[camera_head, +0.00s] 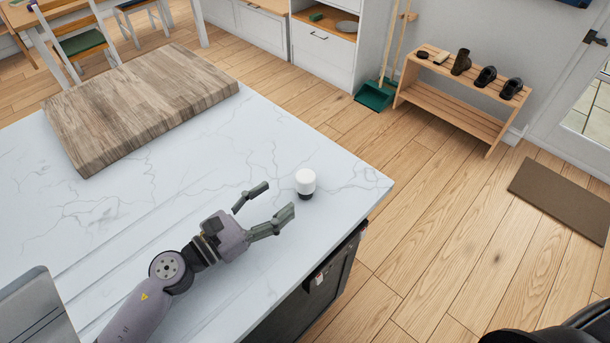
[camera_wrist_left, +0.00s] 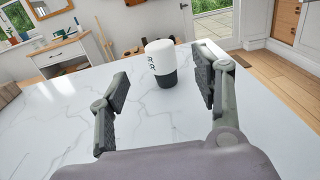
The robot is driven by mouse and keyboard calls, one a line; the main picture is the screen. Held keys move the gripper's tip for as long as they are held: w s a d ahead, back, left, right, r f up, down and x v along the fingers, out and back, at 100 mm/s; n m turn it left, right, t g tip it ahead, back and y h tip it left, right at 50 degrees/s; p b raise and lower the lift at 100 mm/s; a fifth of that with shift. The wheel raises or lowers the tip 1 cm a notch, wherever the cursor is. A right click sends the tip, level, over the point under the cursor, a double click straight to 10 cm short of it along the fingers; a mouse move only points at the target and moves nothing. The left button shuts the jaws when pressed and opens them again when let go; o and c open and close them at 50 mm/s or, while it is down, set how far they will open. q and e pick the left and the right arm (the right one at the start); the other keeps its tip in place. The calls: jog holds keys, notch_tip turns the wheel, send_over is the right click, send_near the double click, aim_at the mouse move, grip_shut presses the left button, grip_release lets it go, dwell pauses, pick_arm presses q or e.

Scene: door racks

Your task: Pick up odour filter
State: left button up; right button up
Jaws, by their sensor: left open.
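The odour filter looks to be the small white cylinder (camera_head: 305,181) with a dark base, upright on the white marble-look counter (camera_head: 330,168) near its right corner. It also shows in the left wrist view (camera_wrist_left: 160,60), where its side bears dark lettering. My left gripper (camera_head: 278,203) is open, with its two fingers pointing toward the cylinder. In the left wrist view the cylinder stands beyond the fingertips and between their lines, with nothing between the fingers. My right gripper is not in view.
A thick wooden board (camera_head: 140,105) lies on the counter at the upper left. Clear counter surrounds the cylinder, with the counter's edge close to its right. Beyond are wood floor, a shoe bench (camera_head: 465,90), a green dustpan (camera_head: 375,96) and a brown mat (camera_head: 562,198).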

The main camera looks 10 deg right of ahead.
aim_at(298, 183)
pick_arm(q)
jog(key=x, duration=0.3)
jog(key=shift+w, duration=0.1)
jog(key=shift+w+d, duration=0.2)
jog(key=shift+d, duration=0.25)
jog(key=p+x, duration=0.1)
jog(key=x, duration=0.4)
jog(key=shift+w+d, duration=0.2)
jog(key=shift+d, duration=0.1)
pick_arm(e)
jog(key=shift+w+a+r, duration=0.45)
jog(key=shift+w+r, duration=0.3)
pick_arm(q)
jog(key=shift+a, duration=0.1)
jog(key=shift+c, duration=0.5)
jog(key=shift+c, duration=0.6)
jog(key=c, duration=1.1)
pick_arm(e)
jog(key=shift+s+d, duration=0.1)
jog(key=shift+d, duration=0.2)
pick_arm(q)
jog(key=shift+o, duration=0.2)
